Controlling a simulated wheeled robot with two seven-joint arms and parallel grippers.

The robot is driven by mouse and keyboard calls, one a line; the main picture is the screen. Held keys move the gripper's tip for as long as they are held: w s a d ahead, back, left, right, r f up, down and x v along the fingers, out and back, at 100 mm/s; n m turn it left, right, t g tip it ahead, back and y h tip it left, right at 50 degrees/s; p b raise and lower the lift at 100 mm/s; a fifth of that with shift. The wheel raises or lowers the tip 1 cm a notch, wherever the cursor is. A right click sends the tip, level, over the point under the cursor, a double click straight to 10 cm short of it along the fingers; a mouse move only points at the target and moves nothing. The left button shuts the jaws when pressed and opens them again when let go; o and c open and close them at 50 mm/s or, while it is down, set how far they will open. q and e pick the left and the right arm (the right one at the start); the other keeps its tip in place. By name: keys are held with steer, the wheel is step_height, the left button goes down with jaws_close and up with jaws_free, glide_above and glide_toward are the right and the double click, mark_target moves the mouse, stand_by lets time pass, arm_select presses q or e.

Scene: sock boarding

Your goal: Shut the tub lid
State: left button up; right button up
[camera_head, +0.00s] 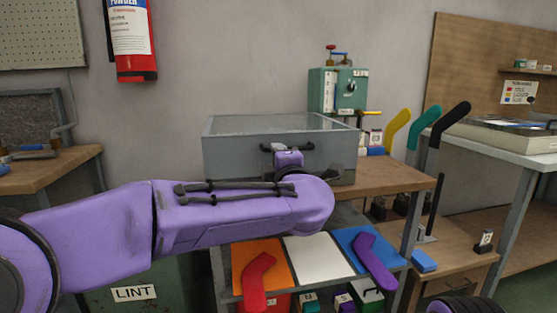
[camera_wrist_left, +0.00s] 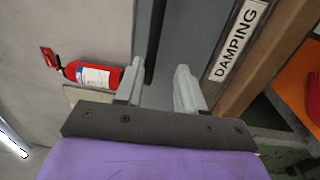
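The tub (camera_head: 230,160) is a grey box with a pale, glassy top (camera_head: 275,125), standing on the wooden bench at the centre of the head view. I cannot tell how far its lid stands open. My left arm comes in from the left, with its left gripper (camera_head: 288,148) in front of the tub's front face. In the left wrist view the two fingers (camera_wrist_left: 159,75) are apart. A dark bar (camera_wrist_left: 156,40) runs between and beyond them; contact cannot be told. A grey surface with a DAMPING label (camera_wrist_left: 237,40) is beside the right finger. My right gripper is not in view.
A teal cabinet (camera_head: 330,90) stands behind the tub. Yellow, teal and black sock boards (camera_head: 397,127) stand to its right. Orange, white and blue panels (camera_head: 312,254) with red and purple boards are below. A fire extinguisher (camera_head: 133,40) hangs on the wall.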

arm_select(q)
steer(key=p+v, duration=0.1)
steer(key=v, duration=0.9)
steer(key=shift+s, duration=0.3)
steer(key=shift+d+r, duration=0.1)
steer(key=shift+d, duration=0.05)
